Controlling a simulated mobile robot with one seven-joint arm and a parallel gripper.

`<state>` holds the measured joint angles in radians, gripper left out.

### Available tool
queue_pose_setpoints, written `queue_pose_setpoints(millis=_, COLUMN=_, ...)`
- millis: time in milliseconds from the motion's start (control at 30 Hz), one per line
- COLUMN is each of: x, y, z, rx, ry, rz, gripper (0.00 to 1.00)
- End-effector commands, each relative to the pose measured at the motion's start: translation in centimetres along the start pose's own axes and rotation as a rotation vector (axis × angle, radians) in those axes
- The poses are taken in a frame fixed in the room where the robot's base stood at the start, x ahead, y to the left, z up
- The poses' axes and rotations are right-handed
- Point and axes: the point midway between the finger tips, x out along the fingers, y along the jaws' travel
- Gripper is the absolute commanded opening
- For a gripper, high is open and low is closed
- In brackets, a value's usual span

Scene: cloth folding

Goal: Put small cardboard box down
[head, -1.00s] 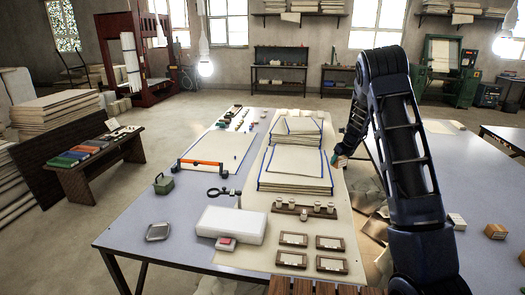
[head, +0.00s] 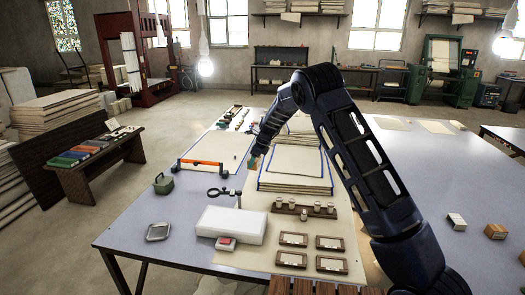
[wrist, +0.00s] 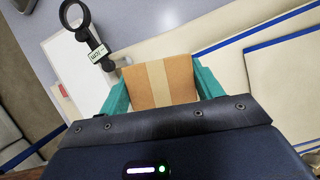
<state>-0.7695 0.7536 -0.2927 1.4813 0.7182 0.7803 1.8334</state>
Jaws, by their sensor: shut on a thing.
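My gripper (wrist: 160,88) is shut on the small cardboard box (wrist: 158,80), which is brown with a paler tape stripe down its middle. The teal fingers press on its left and right sides in the wrist view. In the head view my gripper (head: 252,161) is over the table, left of the stacked cream cloths with blue edging (head: 295,175). The box is mostly hidden there. Whether the box touches the surface below cannot be told.
A black magnifier (head: 224,192) and a white box (head: 231,225) lie near my gripper. An orange-handled tool (head: 203,163) lies on a cream sheet to the left.

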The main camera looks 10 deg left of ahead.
Motion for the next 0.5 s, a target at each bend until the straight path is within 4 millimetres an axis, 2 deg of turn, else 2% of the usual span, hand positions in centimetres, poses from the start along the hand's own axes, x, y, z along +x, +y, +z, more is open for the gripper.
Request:
queue_pose_setpoints(millis=33, x=0.8, y=1.6, z=1.9, rx=-0.035, ry=-0.001, rz=0.015, gripper=0.32)
queue_pose_setpoints(millis=100, x=1.6, y=3.6, z=4.1, rx=-0.08, ry=-0.002, rz=0.034, gripper=0.32)
queue_pose_setpoints(millis=267, x=3.6, y=8.4, z=8.7, rx=-0.184, ry=-0.001, rz=0.076, gripper=0.32)
queue_pose_setpoints(millis=500, x=6.2, y=16.5, z=15.0, rx=-0.334, ry=-0.001, rz=0.139, gripper=0.32)
